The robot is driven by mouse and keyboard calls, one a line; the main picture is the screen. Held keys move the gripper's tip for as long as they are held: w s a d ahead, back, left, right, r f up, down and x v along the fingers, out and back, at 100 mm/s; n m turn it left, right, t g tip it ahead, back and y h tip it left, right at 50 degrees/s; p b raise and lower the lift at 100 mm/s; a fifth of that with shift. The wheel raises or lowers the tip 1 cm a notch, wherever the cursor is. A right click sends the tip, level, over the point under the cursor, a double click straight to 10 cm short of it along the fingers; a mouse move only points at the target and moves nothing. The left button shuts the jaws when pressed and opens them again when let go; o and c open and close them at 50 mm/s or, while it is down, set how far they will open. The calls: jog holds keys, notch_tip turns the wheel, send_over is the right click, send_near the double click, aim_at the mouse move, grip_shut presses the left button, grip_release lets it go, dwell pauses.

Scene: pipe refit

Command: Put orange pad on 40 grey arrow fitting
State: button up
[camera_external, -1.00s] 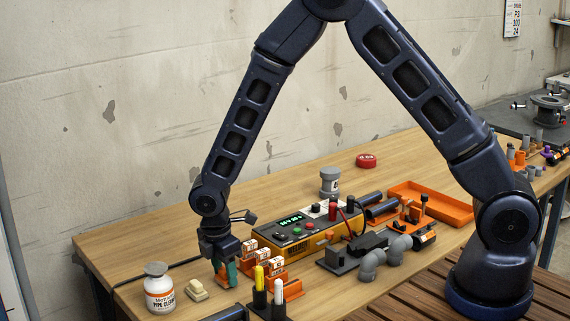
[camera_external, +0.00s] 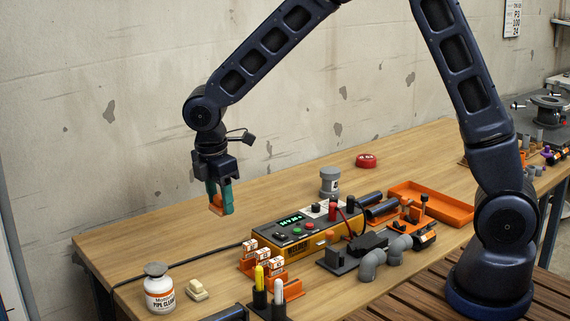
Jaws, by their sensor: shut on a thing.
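My gripper (camera_external: 220,197) is shut on a small orange pad (camera_external: 215,206) and holds it in the air above the left part of the wooden bench (camera_external: 150,240). Its teal fingers hide part of the pad. Several white-labelled pieces stand in orange holders (camera_external: 267,262) below and to the right; their labels are too small to read. Grey elbow fittings (camera_external: 371,264) lie at the front, right of the middle. I cannot tell which thing is the 40 grey arrow fitting.
A yellow control box (camera_external: 300,235) stands mid-bench. An orange tray (camera_external: 432,203) is behind it to the right. A white pipe cleaner bottle (camera_external: 159,290), a cream block (camera_external: 197,290) and upright markers (camera_external: 269,284) are at the front. The back left bench is clear.

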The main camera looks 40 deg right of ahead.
jog(key=shift+r, duration=0.4)
jog(key=shift+w+d, duration=0.15)
jog(key=shift+w, duration=0.05)
jog(key=w+d+r+m, duration=0.2)
jog(key=w+d, duration=0.8)
jog(key=d, duration=0.1)
notch_tip(320, 180, up, 7)
jog(key=m+g, duration=0.1)
jog(key=m, duration=0.6)
send_over(332, 169)
jog(key=f, duration=1.9)
jog(key=shift+w+a+f, duration=0.1)
jog(key=shift+a+f, duration=0.15)
jog(key=shift+f, duration=0.15)
jog(key=shift+f, duration=0.1)
